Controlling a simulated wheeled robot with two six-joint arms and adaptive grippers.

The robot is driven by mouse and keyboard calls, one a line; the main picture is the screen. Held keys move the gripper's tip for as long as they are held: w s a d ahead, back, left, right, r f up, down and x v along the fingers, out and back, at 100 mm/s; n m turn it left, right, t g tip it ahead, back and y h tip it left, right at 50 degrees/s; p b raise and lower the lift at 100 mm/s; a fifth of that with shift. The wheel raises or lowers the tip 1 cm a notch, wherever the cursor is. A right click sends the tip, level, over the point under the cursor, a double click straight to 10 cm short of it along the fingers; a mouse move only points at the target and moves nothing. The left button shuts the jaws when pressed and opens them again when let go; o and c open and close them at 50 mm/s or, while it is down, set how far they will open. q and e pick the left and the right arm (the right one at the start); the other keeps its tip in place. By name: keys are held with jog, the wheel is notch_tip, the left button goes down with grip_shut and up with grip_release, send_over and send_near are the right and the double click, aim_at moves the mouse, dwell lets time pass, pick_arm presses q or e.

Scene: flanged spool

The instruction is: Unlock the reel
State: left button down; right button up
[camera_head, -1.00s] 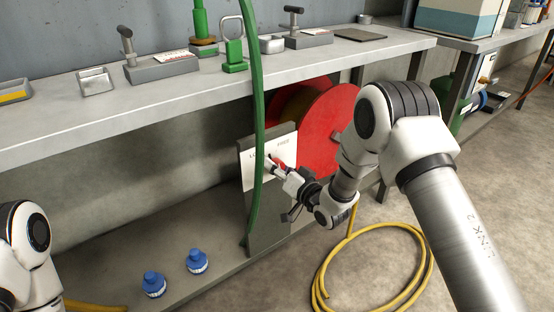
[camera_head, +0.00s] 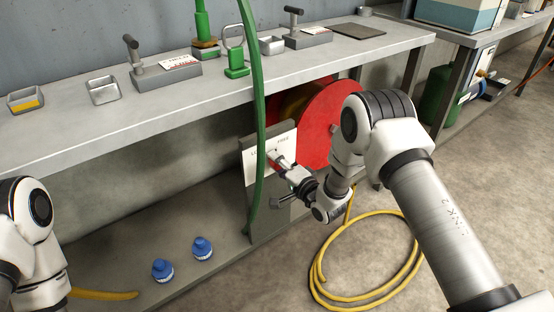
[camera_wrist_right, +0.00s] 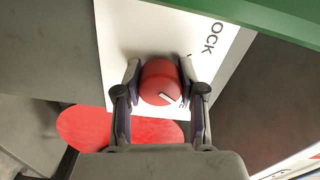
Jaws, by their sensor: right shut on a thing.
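The red reel (camera_head: 325,125) stands under the bench behind a grey upright plate (camera_head: 268,222). A white label (camera_head: 249,170) on the plate reads LOCK on the left and FREE on the right, partly hidden. My right gripper (camera_head: 277,158) is at the label. In the right wrist view, its two fingers (camera_wrist_right: 160,88) are shut on a round red knob (camera_wrist_right: 158,78) with a small white mark, in front of the label (camera_wrist_right: 125,35). The knob's lever is hidden. My left gripper is out of view; only part of that arm shows at the left edge.
A green hose (camera_head: 258,110) hangs close in front of the plate, just left of my right gripper. A yellow hose (camera_head: 318,270) lies coiled on the floor. The bench top (camera_head: 90,130) holds several fixtures.

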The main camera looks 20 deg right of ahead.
jog(key=shift+m, duration=0.3)
jog(key=o, duration=1.1)
jog(key=shift+o, duration=0.2)
jog(key=v, duration=1.2)
